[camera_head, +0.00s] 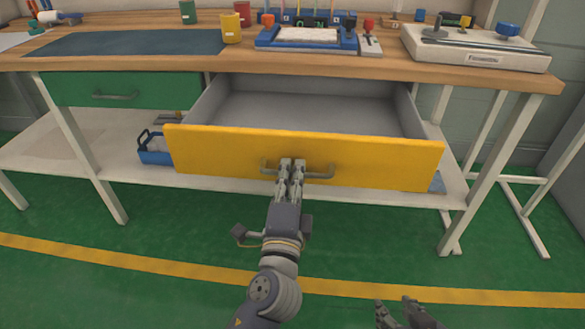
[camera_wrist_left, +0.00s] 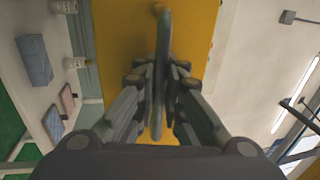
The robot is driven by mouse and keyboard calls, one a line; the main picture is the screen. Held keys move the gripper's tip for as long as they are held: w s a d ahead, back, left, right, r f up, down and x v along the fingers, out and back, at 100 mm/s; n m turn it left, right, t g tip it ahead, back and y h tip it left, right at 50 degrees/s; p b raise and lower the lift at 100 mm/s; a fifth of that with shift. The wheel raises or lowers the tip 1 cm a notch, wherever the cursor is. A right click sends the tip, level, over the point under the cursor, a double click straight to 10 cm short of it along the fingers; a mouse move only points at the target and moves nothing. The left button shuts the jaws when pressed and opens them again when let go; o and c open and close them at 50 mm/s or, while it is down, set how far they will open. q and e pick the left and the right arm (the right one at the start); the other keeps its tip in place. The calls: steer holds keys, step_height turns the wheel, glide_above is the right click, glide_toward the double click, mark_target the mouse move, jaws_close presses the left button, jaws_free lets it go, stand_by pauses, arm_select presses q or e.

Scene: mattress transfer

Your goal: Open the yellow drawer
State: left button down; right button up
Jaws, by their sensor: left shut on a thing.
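The yellow drawer (camera_head: 215,150) is pulled well out from under the workbench, and its grey inside (camera_head: 320,110) shows empty. Its metal handle (camera_head: 318,175) is on the middle of the yellow front. My left gripper (camera_head: 291,168) is shut on the handle. In the left wrist view the handle (camera_wrist_left: 162,60) runs between the fingers of the left gripper (camera_wrist_left: 160,85), with the yellow front (camera_wrist_left: 120,30) behind it. My right gripper (camera_head: 402,310) is low at the bottom edge, away from the drawer, with its two fingertips apart and nothing between them.
The wooden workbench (camera_head: 390,74) carries cups, a blue tool rack (camera_head: 300,42) and a white device (camera_head: 475,50). A closed green drawer (camera_head: 150,90) is to the left. A blue bin (camera_head: 155,155) stands on the lower shelf. The green floor in front is clear.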

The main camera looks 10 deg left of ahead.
arm_select(q)
steer(key=c, duration=2)
jaws_free()
steer(key=shift+o, duration=0.2)
steer(key=shift+s, duration=0.1)
steer(key=s+f, duration=0.2)
steer(key=s, duration=0.9)
steer(key=shift+s+f, duration=0.15)
steer(key=shift+s, duration=0.15)
steer(key=shift+a+f, duration=0.1)
